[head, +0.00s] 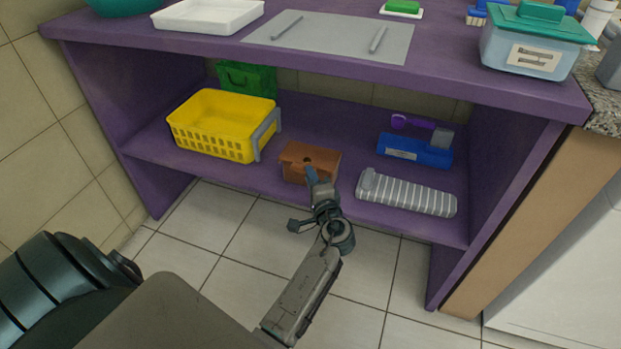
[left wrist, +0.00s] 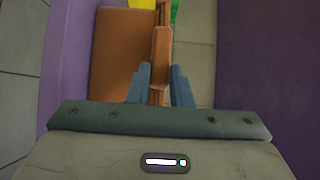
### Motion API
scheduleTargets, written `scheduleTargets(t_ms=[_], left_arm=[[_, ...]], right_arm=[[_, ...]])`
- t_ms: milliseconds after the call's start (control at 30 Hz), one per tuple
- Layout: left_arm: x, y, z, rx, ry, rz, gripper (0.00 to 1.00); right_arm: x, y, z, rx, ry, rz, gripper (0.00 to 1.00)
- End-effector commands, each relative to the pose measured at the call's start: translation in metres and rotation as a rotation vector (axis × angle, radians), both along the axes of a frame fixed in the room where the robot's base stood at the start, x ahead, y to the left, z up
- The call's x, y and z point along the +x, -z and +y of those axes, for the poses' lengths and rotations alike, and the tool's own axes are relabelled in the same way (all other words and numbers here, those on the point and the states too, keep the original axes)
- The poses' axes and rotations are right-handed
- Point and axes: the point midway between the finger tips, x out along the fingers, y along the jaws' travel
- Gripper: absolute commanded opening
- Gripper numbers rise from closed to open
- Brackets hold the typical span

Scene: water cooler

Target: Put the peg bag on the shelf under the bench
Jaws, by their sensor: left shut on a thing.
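My right gripper is not in view.
A striped grey roll (head: 408,194) and blue box (head: 410,150) with a purple scoop (head: 405,121) lie to the right. The purple bench top (head: 440,70) overhangs the shelf.

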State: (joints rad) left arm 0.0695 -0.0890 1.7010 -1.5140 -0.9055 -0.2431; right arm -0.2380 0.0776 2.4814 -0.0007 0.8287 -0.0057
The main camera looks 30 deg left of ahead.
Motion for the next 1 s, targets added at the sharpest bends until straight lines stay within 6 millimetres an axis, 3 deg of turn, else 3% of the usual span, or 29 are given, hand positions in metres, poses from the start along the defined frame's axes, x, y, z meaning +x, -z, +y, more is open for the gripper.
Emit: scheduleTargets(t_ms=[167, 333, 367, 433, 467, 1000], left_arm=[[-0.0001, -0.0004, -0.0003, -0.002, 0.0, 0.0, 0.0], [-0.0001, 0.0048, -0.0003, -0.002, 0.0, 0.001, 0.0], [-0.0001, 0.0035, -0.0003, -0.002, 0.0, 0.002, 0.25], [-0.0001, 0.0032, -0.0003, -0.002, 0.0, 0.002, 0.38], [-0.0001, 0.0032, -0.0003, -0.002, 0.0, 0.002, 0.41], [0.0016, 0.0, 0.0019, -0.001, 0.003, 0.002, 0.41]], right_arm=[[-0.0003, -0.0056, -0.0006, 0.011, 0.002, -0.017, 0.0], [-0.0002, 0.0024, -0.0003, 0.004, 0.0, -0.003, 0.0], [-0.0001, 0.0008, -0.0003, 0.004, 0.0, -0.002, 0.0], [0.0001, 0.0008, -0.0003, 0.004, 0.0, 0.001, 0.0], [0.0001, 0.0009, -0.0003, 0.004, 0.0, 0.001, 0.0], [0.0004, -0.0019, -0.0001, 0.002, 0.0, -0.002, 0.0]])
